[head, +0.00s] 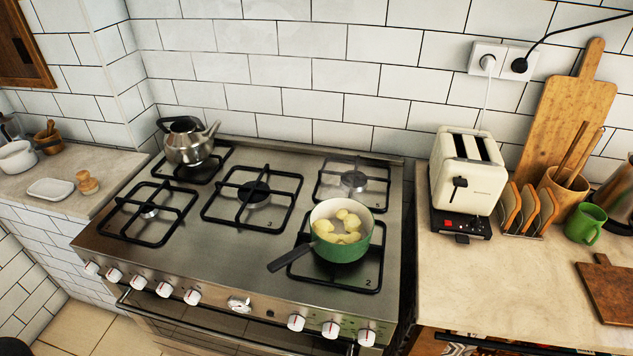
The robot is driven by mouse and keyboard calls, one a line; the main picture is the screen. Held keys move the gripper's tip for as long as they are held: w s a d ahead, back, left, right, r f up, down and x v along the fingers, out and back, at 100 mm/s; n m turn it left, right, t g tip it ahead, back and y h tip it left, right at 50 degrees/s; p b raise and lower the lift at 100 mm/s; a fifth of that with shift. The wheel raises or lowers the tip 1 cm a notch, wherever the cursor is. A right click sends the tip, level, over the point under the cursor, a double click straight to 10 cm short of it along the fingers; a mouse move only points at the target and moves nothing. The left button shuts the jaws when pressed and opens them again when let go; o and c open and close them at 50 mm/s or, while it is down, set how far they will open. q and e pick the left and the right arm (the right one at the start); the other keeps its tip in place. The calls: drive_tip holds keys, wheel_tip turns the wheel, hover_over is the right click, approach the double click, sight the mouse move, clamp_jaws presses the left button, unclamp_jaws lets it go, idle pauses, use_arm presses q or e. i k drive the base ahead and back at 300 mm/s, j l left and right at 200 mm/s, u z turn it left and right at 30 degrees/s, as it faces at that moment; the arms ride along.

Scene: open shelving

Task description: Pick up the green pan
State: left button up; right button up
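The green pan (345,251) stands upright on the front right burner of the steel stove (228,254). It has a cream inside and several pale yellow pieces (347,238), which look like potatoes, lie in it. Its black handle (287,260) points to the lower left, over the stove top towards the front edge. Nothing is touching the pan except the burner grate (367,286) under it. Neither of my grippers shows in the head view.
A metal kettle (188,147) stands on the back left burner. The other burners are empty. On the right counter (480,287) are a toaster (462,190), a toast rack (527,211) and a green mug (584,224). Red-marked knobs (332,329) line the stove front.

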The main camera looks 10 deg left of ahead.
sight(342, 224)
drive_tip(key=i+l+u, duration=0.1)
drive_tip(key=l+u, duration=0.2)
drive_tip(key=l, duration=0.55)
drive_tip(key=l+u, duration=0.35)
drive_tip(key=l, duration=0.5)
drive_tip(key=k+l+u, duration=0.15)
drive_tip(key=l+u, duration=0.15)
drive_tip(key=l, duration=0.55)
